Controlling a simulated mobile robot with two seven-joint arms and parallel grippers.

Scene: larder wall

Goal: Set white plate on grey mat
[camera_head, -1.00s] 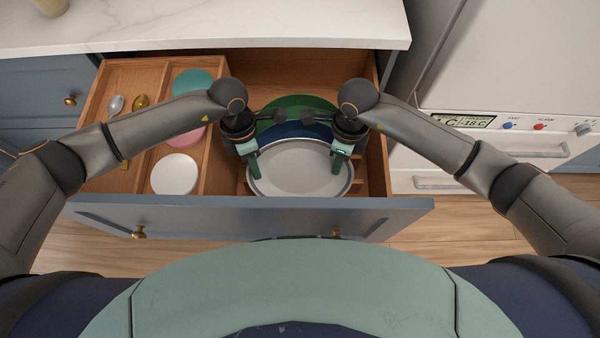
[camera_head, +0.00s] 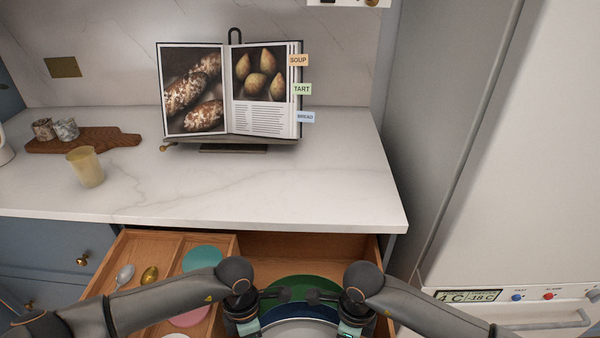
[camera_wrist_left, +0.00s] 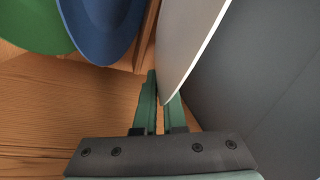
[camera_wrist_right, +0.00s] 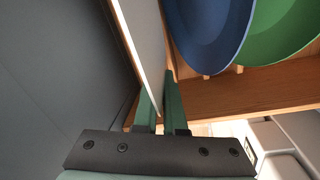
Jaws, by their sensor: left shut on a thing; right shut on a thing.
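The white plate (camera_head: 298,329) shows only its upper edge at the bottom of the head view. My left gripper (camera_head: 248,329) is shut on its left rim and my right gripper (camera_head: 350,330) on its right rim. In the left wrist view the plate (camera_wrist_left: 187,45) stands steeply between the fingers (camera_wrist_left: 160,100). In the right wrist view it is a thin pale edge (camera_wrist_right: 147,45) between the fingers (camera_wrist_right: 160,105). The plate is at the open drawer (camera_head: 310,248); whether it touches the drawer floor I cannot tell. No grey mat is in view.
A blue plate (camera_wrist_left: 112,25) and a green plate (camera_wrist_left: 30,25) stand behind the white one. The marble counter (camera_head: 250,190) above holds a cookbook on a stand (camera_head: 230,90), a tumbler (camera_head: 86,167) and a wooden board (camera_head: 95,142). The counter's front middle is bare. A fridge (camera_head: 480,150) stands right.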

